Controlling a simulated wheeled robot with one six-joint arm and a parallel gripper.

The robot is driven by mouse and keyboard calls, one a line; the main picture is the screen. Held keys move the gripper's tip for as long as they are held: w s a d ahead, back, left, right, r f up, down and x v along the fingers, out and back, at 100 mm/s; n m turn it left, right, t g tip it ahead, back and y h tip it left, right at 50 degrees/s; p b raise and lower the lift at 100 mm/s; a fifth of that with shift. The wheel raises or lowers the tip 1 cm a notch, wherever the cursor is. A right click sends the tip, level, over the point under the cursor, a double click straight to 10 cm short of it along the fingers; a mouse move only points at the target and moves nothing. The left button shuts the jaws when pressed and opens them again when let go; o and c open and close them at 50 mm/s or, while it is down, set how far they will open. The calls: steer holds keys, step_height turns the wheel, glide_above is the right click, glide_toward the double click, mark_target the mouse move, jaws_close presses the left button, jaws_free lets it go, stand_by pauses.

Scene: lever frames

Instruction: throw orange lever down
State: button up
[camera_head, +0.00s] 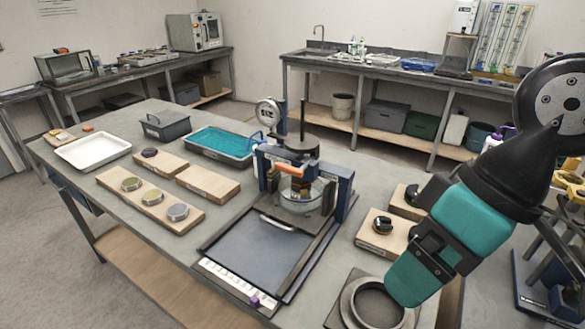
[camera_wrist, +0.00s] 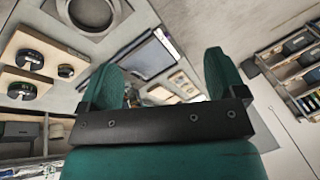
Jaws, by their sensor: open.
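The orange lever (camera_head: 287,169) is a short bar on the blue-and-black frame (camera_head: 342,196) in the middle of the table, above a clear round bowl. It sticks out toward the left in the head view, close to level. My arm's teal end reaches in from the right in the head view. My gripper (camera_head: 400,296) is low at the right, well apart from the lever, over or near the grey ring block. In the wrist view my gripper (camera_wrist: 163,75) shows two teal fingers spread apart with nothing between them. I cannot make out the lever in the wrist view.
A dark tray (camera_head: 262,250) lies in front of the frame. Wooden boards with round knobs (camera_head: 381,240) stand between the frame and my arm. A grey block with a ring (camera_head: 348,309) is at the front right. Boards with metal discs (camera_head: 150,215) and a teal-filled tray (camera_head: 248,158) are left.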

steer(key=c, duration=0.3)
steer(key=shift+n, duration=0.4)
steer(key=w, duration=0.2)
steer(key=w+a+r, duration=0.1)
steer(key=w, duration=0.1)
steer(key=w+r, duration=0.1)
steer(key=w, duration=0.1)
steer(key=shift+a+r, duration=0.1)
steer(key=shift+a, duration=0.1)
steer(key=c, duration=1.1)
steer(key=shift+n+t+h, duration=0.3)
steer(key=shift+n, duration=0.1)
steer(key=w, duration=0.2)
steer(key=w+a+r, duration=0.1)
steer(key=w, duration=0.2)
steer(key=w+a+r, duration=0.1)
steer(key=w, duration=0.2)
steer(key=shift+r, duration=0.1)
jaws_close()
steer(key=w+a+n, duration=0.1)
steer(key=w+a, duration=0.1)
steer(key=w, duration=0.5)
steer(key=w+a, duration=0.3)
steer(key=w, duration=0.4)
steer(key=w+a+n+t+h, duration=0.1)
steer(key=w+a, duration=0.1)
steer(key=w, duration=0.5)
steer(key=shift+w+a+r+n, duration=0.2)
steer(key=shift+a+r+n, duration=0.05)
steer(key=shift+a+n, duration=0.05)
